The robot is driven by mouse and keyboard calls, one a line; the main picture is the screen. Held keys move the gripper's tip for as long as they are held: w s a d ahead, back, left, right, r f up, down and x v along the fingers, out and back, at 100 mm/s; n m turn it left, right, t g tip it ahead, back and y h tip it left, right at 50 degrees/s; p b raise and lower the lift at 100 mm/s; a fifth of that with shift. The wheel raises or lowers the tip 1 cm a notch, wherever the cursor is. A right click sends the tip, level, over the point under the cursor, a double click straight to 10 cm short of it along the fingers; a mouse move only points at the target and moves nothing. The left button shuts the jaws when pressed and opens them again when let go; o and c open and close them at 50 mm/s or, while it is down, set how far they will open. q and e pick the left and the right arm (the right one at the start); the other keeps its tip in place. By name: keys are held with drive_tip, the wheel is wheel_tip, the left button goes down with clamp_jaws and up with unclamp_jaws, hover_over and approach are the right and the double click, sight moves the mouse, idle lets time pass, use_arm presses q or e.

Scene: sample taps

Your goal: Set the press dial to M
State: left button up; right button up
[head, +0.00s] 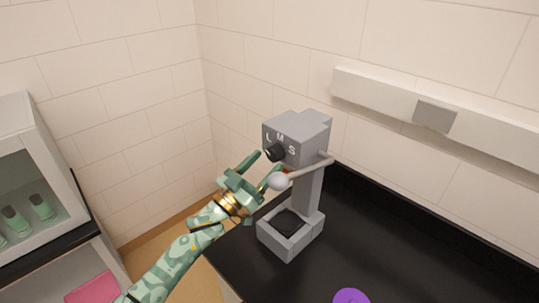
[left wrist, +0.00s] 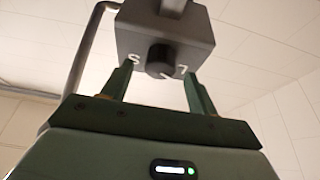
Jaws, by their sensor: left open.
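The grey press (head: 308,132) stands on the black counter, with letters L, M and S on its head. Its black round dial (head: 276,152) sits just below the letters and also shows in the left wrist view (left wrist: 160,60). There S is left of the dial and L is right of it; M is mostly hidden. I cannot tell which letter the dial points at. My left gripper (head: 267,163) is open in front of the dial, its fingers on either side in the left wrist view (left wrist: 158,75). Contact is not visible. My right gripper is not in view.
A cabinet (head: 40,125) with green vials stands at the left.

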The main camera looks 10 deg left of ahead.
use_arm(q)
drive_tip(key=shift+x, duration=1.3)
drive_tip(key=c, duration=1)
